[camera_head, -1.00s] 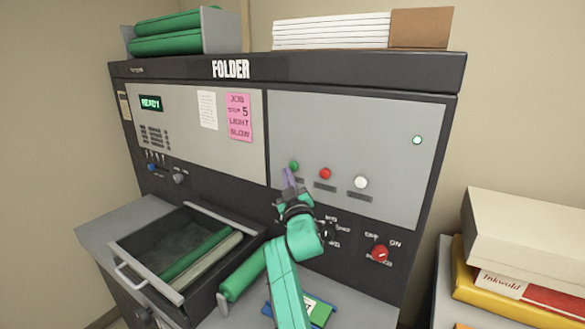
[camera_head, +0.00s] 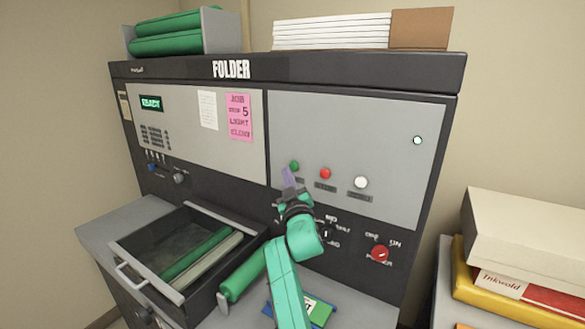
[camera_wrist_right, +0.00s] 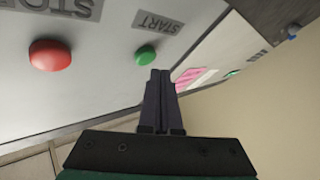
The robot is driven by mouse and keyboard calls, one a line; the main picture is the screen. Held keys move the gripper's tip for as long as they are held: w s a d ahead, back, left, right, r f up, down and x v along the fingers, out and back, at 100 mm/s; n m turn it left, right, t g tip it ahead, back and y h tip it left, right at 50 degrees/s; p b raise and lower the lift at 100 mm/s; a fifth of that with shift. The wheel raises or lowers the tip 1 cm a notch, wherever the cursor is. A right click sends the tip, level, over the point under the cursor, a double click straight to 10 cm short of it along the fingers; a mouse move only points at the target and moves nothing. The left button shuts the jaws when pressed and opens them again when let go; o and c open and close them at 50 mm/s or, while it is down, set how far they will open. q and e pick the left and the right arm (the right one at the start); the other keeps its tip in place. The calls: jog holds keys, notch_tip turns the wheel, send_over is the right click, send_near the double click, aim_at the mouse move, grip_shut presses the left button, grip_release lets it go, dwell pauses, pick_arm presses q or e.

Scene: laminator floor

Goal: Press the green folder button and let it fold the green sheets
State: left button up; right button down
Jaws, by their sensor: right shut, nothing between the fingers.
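The folder machine (camera_head: 330,125) fills the middle of the head view. Its display (camera_head: 151,104) reads READY. The green button (camera_head: 294,166) is on the grey right panel; in the right wrist view it (camera_wrist_right: 146,55) sits below a START label. My right gripper (camera_head: 288,178) is shut and empty, its fingertips just below the green button in the head view. In the right wrist view the fingertips (camera_wrist_right: 160,75) are beside the button, apart from it as far as I can tell. My left gripper is not in view.
A red button (camera_head: 325,173), a white button (camera_head: 361,182) and a red power knob (camera_head: 380,253) are to the right. A pink note (camera_head: 239,118) is on the left panel. Boxes (camera_head: 525,240) are stacked at the right.

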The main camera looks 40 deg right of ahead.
jog(key=shift+d, duration=0.1)
jog(key=shift+w+d, duration=0.15)
jog(key=shift+d, duration=0.2)
